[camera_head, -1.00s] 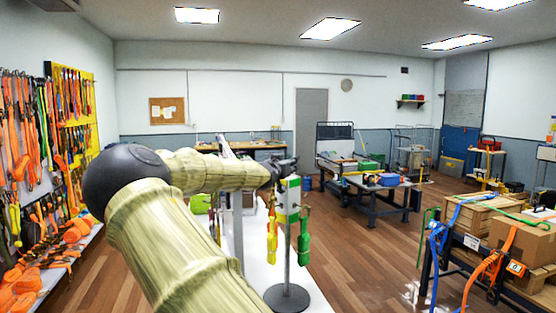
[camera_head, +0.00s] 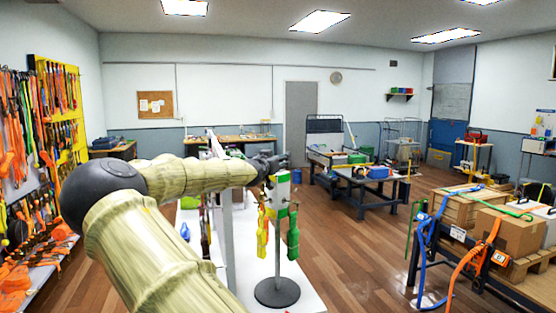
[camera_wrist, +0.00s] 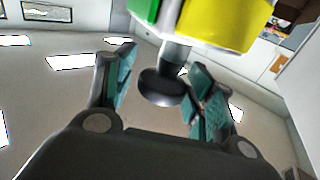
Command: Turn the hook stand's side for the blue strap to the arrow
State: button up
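The hook stand (camera_head: 278,258) stands on a white table, with a round dark base, a grey pole and a head block (camera_head: 280,188) showing white, green and yellow. A yellow strap (camera_head: 262,236) hangs at its left and a green strap (camera_head: 293,238) at its right. My gripper (camera_head: 268,160) is at the top of the stand. In the wrist view, my gripper (camera_wrist: 162,82) is open, its fingers on either side of a dark round knob (camera_wrist: 160,88), with gaps visible. Green and yellow faces show beyond it. A blue strap (camera_head: 424,240) hangs at the pallet on the right. I cannot make out the arrow.
The white table (camera_head: 310,297) carries the stand. A wall of straps (camera_head: 50,120) is at the left. Wooden floor is free between the table and the pallet.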

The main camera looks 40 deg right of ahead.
jog(key=shift+a+r, duration=0.1)
jog(key=shift+a, duration=0.05)
jog(key=shift+a, duration=0.2)
jog(key=v, duration=0.7)
jog(key=shift+d, duration=0.1)
